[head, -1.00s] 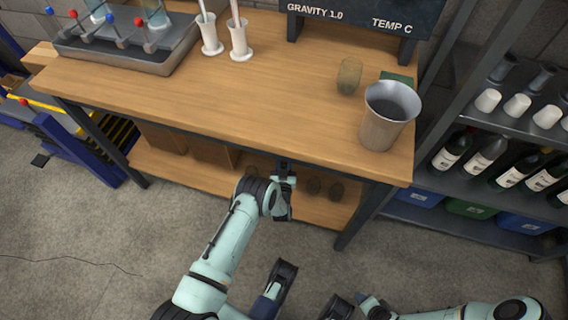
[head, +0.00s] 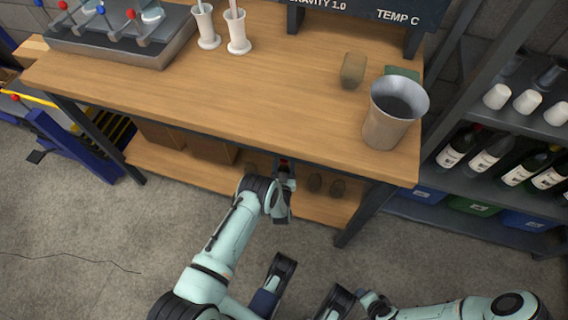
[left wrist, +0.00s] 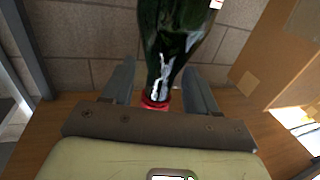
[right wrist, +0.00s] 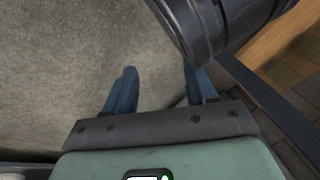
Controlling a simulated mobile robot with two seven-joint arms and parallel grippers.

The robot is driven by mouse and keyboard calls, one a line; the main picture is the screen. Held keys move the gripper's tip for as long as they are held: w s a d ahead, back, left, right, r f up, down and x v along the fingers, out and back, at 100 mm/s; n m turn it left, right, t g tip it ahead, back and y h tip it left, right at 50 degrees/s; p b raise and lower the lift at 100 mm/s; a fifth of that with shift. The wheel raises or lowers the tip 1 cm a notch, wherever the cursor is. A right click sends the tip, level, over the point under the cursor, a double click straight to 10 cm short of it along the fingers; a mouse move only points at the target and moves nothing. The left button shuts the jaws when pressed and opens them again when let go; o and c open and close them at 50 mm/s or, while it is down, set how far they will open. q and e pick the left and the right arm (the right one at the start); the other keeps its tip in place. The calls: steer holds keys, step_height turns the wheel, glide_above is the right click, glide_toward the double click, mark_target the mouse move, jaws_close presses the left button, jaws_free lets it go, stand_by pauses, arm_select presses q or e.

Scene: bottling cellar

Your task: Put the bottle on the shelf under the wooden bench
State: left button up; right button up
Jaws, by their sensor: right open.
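The green glass bottle (left wrist: 172,40) shows in the left wrist view, its red-ringed neck (left wrist: 155,102) between my left fingers. My left gripper (left wrist: 157,68) is open around the neck, with a gap on each side. The bottle's base is out of view. In the head view my left gripper (head: 284,170) is below the front edge of the wooden bench (head: 240,95), in front of its lower shelf (head: 158,170). A small red spot shows there; the bottle is otherwise hidden. My right gripper (right wrist: 158,80) is open and empty above the floor.
A metal bucket (head: 384,128) stands at the benchtop's right end. A bottle rack (head: 480,190) is at the right.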

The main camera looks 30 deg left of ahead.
arm_select(q)
steer(key=shift+r, duration=0.1)
steer(key=shift+s+d, duration=0.2)
steer(key=shift+s, duration=0.15)
steer(key=p+v, duration=0.1)
steer(key=v, duration=0.2)
steer(key=s+d+g+h, duration=0.3)
steer(key=s+d+g, duration=0.1)
steer(key=s, duration=0.5)
steer(key=s+d+r+g+h+p, duration=0.1)
steer(key=s+d+g+h, duration=0.3)
steer(key=s, duration=0.5)
steer(key=s+d+r+m+g+h+p, duration=0.1)
steer(key=s+d+g+h, duration=0.3)
steer(key=s, duration=0.5)
steer(key=shift+s+g, duration=0.35)
steer(key=shift+g, duration=0.55)
arm_select(e)
steer(key=shift+g+y, duration=0.3)
steer(key=shift+y, duration=0.1)
steer(key=r, duration=0.1)
steer(key=s+a+r, duration=0.2)
steer(key=r, duration=0.1)
steer(key=shift+s+a, duration=0.15)
steer(key=shift+a, duration=0.05)
arm_select(q)
steer(key=shift+d, duration=0.1)
arm_select(e)
steer(key=shift+r, duration=0.1)
